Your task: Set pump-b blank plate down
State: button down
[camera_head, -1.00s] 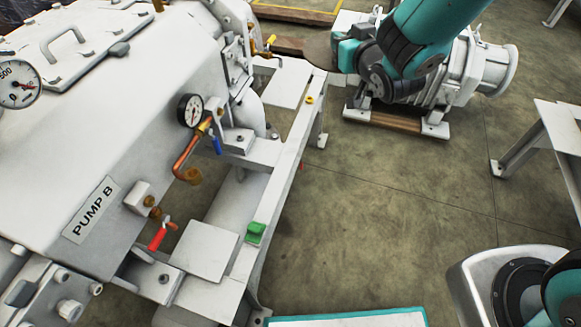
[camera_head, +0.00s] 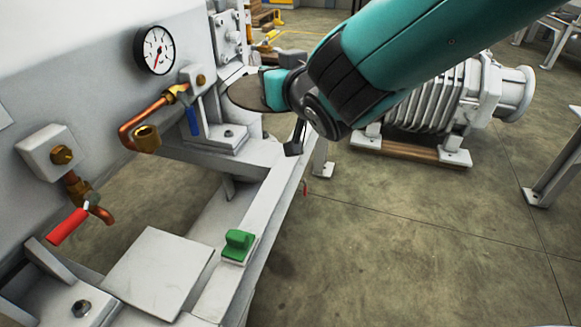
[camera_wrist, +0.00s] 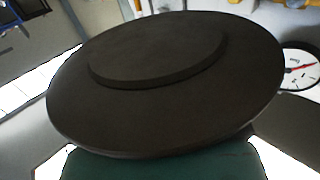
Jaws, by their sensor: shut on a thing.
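The blank plate is a dark round disc (camera_head: 243,94) in the head view, held out beside the pump's frame, left of my arm. My gripper (camera_head: 268,90) is shut on its right-hand edge; the fingertips are mostly hidden. In the wrist view the disc (camera_wrist: 165,120) fills the middle, with a raised round step on its face, and the green gripper body (camera_wrist: 160,168) is below it. The head view does not clearly show whether the disc touches anything beneath it. Pump B's pale body (camera_head: 60,90) stands at the left.
A gauge (camera_head: 155,50), a blue-handled valve (camera_head: 193,121), a bent copper pipe (camera_head: 140,125) and a red-handled valve (camera_head: 67,226) jut from the pump. A bare square pale plate (camera_head: 160,270) and a green block (camera_head: 238,246) sit on the frame. A ribbed machine (camera_head: 440,95) stands right; floor (camera_head: 400,240) is clear.

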aim_at(280, 178)
notch_tip(280, 178, down, 20)
jog(key=b, duration=1.1)
jog(key=shift+r, duration=0.1)
jog(key=c, duration=1.3)
grip_release()
jog(key=shift+f, duration=0.2)
jog(key=o, duration=0.4)
jog(key=shift+o, duration=0.2)
jog(key=shift+r, duration=0.15)
jog(key=b+v, duration=1)
jog(key=v, duration=0.2)
